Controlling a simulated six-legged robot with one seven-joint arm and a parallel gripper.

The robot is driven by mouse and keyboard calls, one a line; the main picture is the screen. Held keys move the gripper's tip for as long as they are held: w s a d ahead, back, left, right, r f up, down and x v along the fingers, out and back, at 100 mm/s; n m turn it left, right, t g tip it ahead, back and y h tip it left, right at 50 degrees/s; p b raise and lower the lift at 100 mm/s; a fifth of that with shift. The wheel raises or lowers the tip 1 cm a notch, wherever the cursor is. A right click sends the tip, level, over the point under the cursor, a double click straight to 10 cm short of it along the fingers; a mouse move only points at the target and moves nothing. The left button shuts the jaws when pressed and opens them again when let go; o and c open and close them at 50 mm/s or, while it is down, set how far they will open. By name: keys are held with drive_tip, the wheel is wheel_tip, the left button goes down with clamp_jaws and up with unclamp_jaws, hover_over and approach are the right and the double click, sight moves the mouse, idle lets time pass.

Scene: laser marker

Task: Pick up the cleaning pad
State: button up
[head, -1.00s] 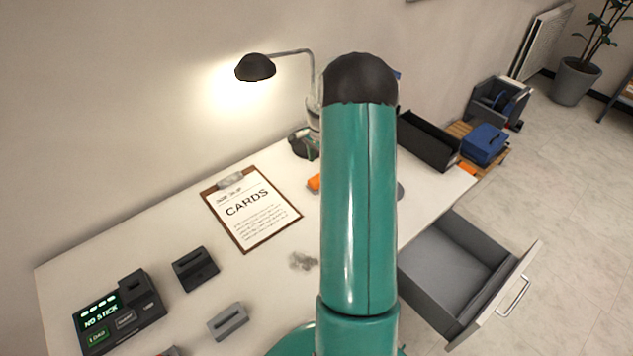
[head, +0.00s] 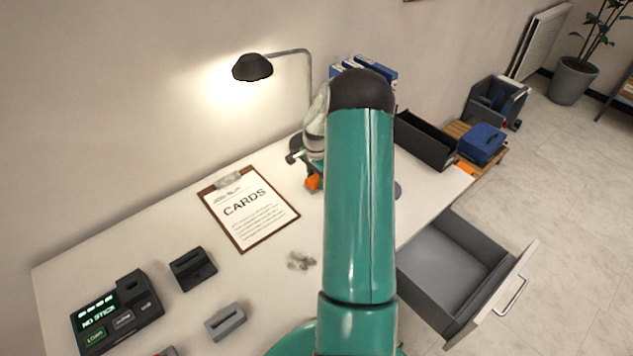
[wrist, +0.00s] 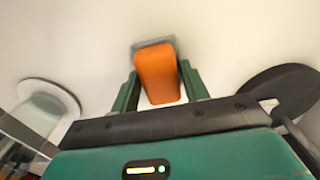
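The cleaning pad (wrist: 157,77), an orange block with a grey base, is on the white table top in the wrist view. In the head view the orange pad (head: 313,182) shows right of the clipboard, partly hidden by my arm. My gripper (wrist: 160,70) is open, with one green finger on each side of the pad. Narrow gaps show beside the orange block near the palm; contact at the tips is unclear. In the head view my gripper (head: 307,163) is at the pad, mostly hidden behind my arm.
A clipboard (head: 249,210) lies left of the pad. A desk lamp (head: 252,67) stands behind. A grey smudge (head: 301,261) marks the table. A black device (head: 118,312) and small holders are front left. A black tray (head: 427,140) and an open drawer (head: 450,268) are right.

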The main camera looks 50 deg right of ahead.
drive_tip(key=c, duration=0.3)
drive_tip(key=shift+r, duration=0.15)
drive_tip(key=shift+r, duration=0.6)
drive_tip(key=s+a+r, duration=0.1)
drive_tip(key=s+r, duration=0.2)
drive_tip(key=s, duration=0.1)
drive_tip(key=s+r, duration=0.4)
drive_tip(key=s, duration=0.1)
drive_tip(key=s+a+r, duration=0.1)
drive_tip(key=s+r, duration=0.3)
drive_tip(key=shift+s+a+r, duration=0.25)
drive_tip(key=shift+s+a, duration=0.1)
drive_tip(key=shift+s, duration=0.05)
drive_tip(key=o, duration=0.3)
drive_tip(key=shift+c, duration=1)
drive_tip(key=shift+a, duration=0.1)
